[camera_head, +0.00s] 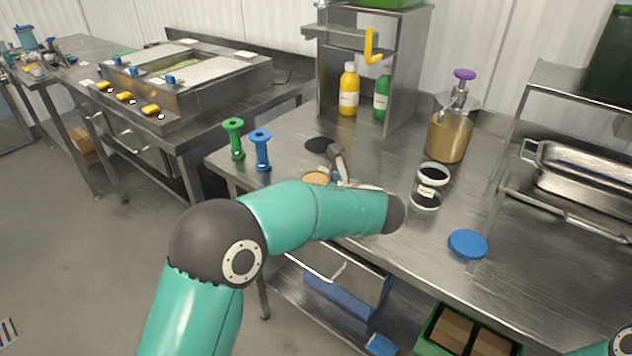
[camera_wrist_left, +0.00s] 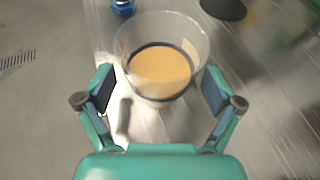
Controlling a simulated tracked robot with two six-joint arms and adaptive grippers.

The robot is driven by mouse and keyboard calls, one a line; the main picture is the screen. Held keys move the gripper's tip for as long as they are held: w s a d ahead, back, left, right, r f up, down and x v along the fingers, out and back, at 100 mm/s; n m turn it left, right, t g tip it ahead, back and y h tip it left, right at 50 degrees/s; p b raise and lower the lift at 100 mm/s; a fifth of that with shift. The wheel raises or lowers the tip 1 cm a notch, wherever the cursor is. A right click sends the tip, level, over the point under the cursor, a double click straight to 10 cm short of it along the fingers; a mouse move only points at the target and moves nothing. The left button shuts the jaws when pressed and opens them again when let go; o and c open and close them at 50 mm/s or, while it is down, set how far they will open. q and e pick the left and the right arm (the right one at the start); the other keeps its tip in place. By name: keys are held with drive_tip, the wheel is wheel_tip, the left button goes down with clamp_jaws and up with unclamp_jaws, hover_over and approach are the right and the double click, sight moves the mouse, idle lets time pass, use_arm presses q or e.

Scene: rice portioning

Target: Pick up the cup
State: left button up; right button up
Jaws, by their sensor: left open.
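A clear cup with tan-orange contents (camera_head: 315,177) stands on the steel table in the head view, largely hidden behind my left arm. In the left wrist view the cup (camera_wrist_left: 160,70) is near the fingers, a little ahead of and between them. My left gripper (camera_wrist_left: 160,92) is open, with one finger on each side of the cup and gaps showing. A second clear cup with a dark band and white label (camera_head: 430,187) stands to the right. My right gripper is not in view.
A green spool (camera_head: 234,139) and a blue spool (camera_head: 260,150) stand left of the cup. A pump jar (camera_head: 449,135), yellow bottle (camera_head: 348,90) and green bottle (camera_head: 382,98) stand behind. A blue lid (camera_head: 467,244) lies near the front edge. A black disc (camera_head: 321,145) lies behind the cup.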

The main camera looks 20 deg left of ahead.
use_arm(q)
drive_tip(key=shift+x, duration=0.8)
drive_tip(key=c, duration=1.4)
drive_tip(key=shift+r, duration=0.3)
